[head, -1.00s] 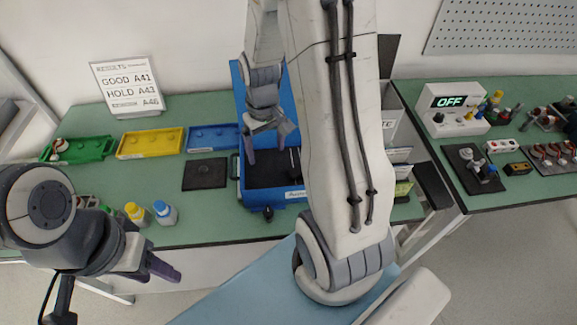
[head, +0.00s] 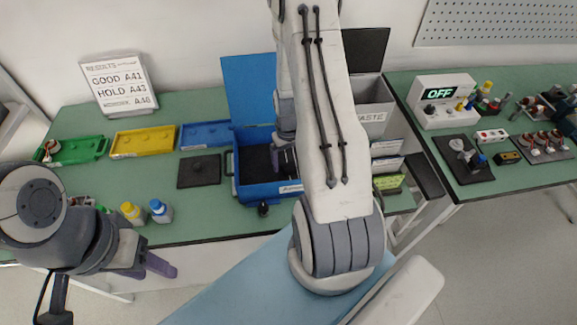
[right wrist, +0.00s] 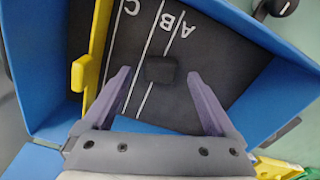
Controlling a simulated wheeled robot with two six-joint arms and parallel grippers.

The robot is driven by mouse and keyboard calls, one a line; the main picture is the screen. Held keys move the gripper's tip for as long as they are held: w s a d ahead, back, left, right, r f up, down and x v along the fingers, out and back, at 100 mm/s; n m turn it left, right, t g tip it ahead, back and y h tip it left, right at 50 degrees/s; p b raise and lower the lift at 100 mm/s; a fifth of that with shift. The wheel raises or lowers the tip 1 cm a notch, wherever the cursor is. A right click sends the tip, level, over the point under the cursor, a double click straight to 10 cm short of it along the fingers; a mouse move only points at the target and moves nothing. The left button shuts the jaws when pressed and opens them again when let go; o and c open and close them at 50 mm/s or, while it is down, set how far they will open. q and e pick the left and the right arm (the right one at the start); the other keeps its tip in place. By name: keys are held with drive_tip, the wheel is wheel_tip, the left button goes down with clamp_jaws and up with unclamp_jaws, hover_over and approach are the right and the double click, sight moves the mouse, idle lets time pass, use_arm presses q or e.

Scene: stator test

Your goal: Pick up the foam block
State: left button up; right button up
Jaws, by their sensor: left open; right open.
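A small dark block (right wrist: 160,69), which looks like the foam block, lies on the black floor of the open blue case (head: 262,190). White lines and the letters A, B and C mark that floor in the right wrist view. My right gripper (right wrist: 158,80) is open over the case, its two purple fingers on either side of the block in the picture. I cannot tell its height above the block. In the head view the right gripper (head: 284,160) is partly hidden by my arm, and the block cannot be made out. My left gripper (head: 158,264) is open and empty at the bench's front edge.
A yellow bar (right wrist: 97,50) with a knob runs across the case beside the block. Green (head: 82,151), yellow (head: 143,141) and blue (head: 206,134) trays stand left of the case. A grey waste bin (head: 372,104) stands behind right. The case walls surround the right gripper.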

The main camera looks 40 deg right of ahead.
drive_tip(key=shift+f, duration=1)
drive_tip(key=c, duration=1.4)
drive_tip(key=shift+r, duration=0.15)
